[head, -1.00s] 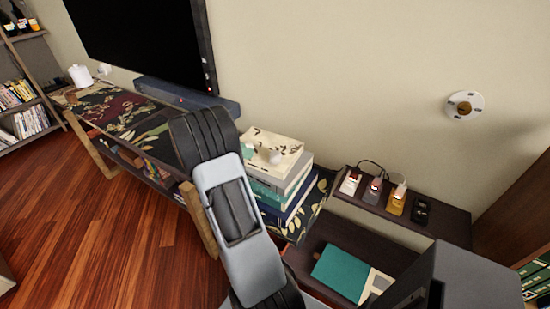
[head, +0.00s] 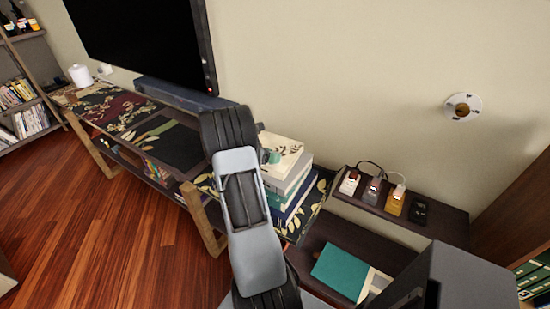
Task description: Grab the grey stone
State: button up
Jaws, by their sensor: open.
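A small rounded grey object (head: 271,157), which looks like the grey stone, sits on the top book of a stack (head: 290,172). It shows just right of my arm, which covers the left part of the stack. It looks darker than the pale book cover under it. My arm rises from the bottom middle and bends away at its black upper joint. My gripper is hidden behind the arm, so its distance from the stone cannot be told.
The stack stands at the right end of a long patterned low bench (head: 165,145) under a wall screen (head: 150,40). To the right, a dark shelf (head: 440,222) holds several small devices. A teal book (head: 340,270) lies below it. The wooden floor (head: 100,240) at left is clear.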

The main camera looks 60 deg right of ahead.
jog(key=shift+s+d+f, duration=0.3)
jog(key=shift+c, duration=0.4)
jog(key=shift+s+f, duration=0.1)
jog(key=shift+f, duration=0.05)
jog(key=c, duration=0.6)
jog(key=shift+c, duration=0.2)
